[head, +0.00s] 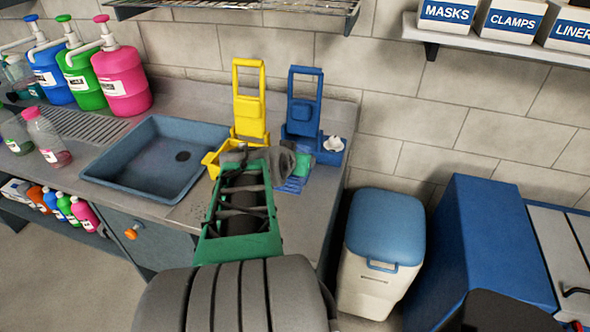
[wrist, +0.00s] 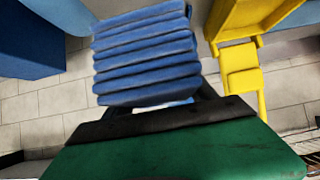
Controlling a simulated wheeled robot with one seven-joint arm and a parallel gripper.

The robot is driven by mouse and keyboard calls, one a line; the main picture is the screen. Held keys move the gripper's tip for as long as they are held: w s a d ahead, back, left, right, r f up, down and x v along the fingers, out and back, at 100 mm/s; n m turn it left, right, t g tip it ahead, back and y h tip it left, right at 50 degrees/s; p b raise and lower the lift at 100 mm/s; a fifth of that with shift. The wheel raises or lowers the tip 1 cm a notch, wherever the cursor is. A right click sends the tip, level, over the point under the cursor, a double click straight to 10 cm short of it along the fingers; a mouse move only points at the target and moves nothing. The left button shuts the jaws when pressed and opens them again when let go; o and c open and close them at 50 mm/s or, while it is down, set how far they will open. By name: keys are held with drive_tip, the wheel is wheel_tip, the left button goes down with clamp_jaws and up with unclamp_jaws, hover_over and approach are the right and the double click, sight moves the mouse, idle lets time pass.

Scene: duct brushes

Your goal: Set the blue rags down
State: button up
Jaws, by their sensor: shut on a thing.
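The blue rags (wrist: 147,55) are a ridged, folded stack at the front of my gripper, filling the upper middle of the wrist view. In the head view a small striped blue patch (head: 291,185) beside the gripper's end looks like them. My gripper (head: 272,162), with a green body and dark grey end, is shut on the rags over the counter, in front of the blue and yellow caddies. The fingertips are mostly hidden. I cannot tell whether the rags touch anything below.
The yellow caddy (head: 249,103) and blue caddy (head: 304,103) stand against the wall. The blue caddy has a green item and a white item near it. A sink (head: 155,158) lies left; a blue-lidded bin (head: 385,228) stands right of the counter. Coloured jugs stand at far left.

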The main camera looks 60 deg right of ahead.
drive_tip(key=shift+s+a+y, duration=0.1)
drive_tip(key=shift+y, duration=0.2)
drive_tip(key=shift+d+f, duration=0.2)
drive_tip(key=w+d+f+p, duration=0.1)
drive_tip(key=w+d+f, duration=0.1)
drive_tip(key=d+f, duration=0.1)
drive_tip(key=w+d+f+p, duration=0.1)
drive_tip(key=w+d+f, duration=0.1)
drive_tip(key=d, duration=0.3)
drive_tip(key=w+d+f, duration=0.2)
drive_tip(key=d+f, duration=0.1)
drive_tip(key=f, duration=0.1)
drive_tip(key=shift+w+d+f+p, duration=0.15)
drive_tip(key=shift+d+f+p, duration=0.1)
drive_tip(key=shift+d+p, duration=0.15)
wheel_tip(320, 180, down, 3)
drive_tip(key=shift+d+r+p, duration=0.1)
drive_tip(key=shift+r+p, duration=0.1)
drive_tip(key=shift+p, duration=0.35)
drive_tip(key=shift+w+d+f, duration=0.1)
drive_tip(key=shift+f, duration=0.25)
drive_tip(key=shift+f, duration=0.1)
drive_tip(key=shift+f+b, duration=0.3)
drive_tip(key=shift+b, duration=0.3)
